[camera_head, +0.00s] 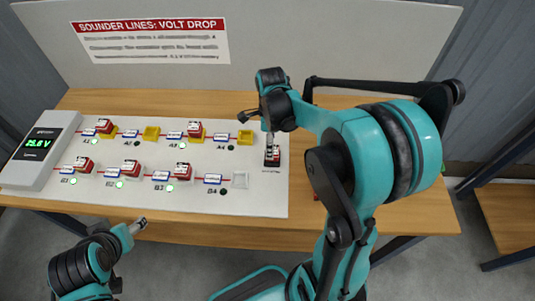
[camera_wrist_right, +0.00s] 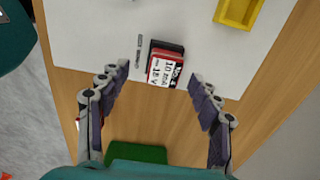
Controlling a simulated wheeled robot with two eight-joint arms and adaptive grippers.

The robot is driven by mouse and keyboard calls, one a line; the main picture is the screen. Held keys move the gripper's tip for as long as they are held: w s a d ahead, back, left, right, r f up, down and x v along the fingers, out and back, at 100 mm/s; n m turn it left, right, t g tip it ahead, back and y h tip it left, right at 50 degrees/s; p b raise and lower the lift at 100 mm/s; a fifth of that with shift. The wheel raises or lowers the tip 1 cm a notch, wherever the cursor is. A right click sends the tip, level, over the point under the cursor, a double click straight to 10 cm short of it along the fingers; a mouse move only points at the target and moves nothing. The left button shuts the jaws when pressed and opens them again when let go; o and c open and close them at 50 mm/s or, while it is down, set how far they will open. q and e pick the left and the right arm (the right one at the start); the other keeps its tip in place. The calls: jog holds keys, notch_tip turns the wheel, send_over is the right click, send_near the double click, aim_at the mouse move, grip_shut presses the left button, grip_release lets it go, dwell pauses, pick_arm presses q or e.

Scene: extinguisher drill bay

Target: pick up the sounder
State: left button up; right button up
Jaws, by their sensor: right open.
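A sounder (camera_head: 272,158), a red and dark block with a white label, sits near the right edge of the white board (camera_head: 262,197). In the right wrist view the sounder (camera_wrist_right: 166,64) shows its label, reading about "No. 4, 10 mA, min 18 V". My right gripper (camera_head: 270,142) is above it, pointing down. In the wrist view its open fingers (camera_wrist_right: 160,77) are on either side of the sounder, apart from it. In the head view the arm's fingers partly cover the sounder. My left gripper (camera_head: 139,226) is off the board's front edge; its jaws are too small to judge.
Several other red sounders (camera_head: 193,129) sit along two rows on the board. Yellow sockets (camera_head: 151,134) and a white socket (camera_head: 240,180) are empty. A meter (camera_head: 40,148) reading about 25.6 V stands at left. A sign panel (camera_head: 152,40) stands behind. Bare wooden table (camera_head: 280,235) runs along the front.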

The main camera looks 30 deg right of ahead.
jog(key=f+b, duration=0.1)
jog(key=f, duration=0.1)
jog(key=d+f+b, duration=0.1)
jog(key=f, duration=0.1)
jog(key=shift+w+f, duration=0.2)
jog(key=shift+f, duration=0.55)
jog(key=shift+r, duration=0.1)
jog(key=shift+c, duration=0.9)
jog(key=c, duration=1.2)
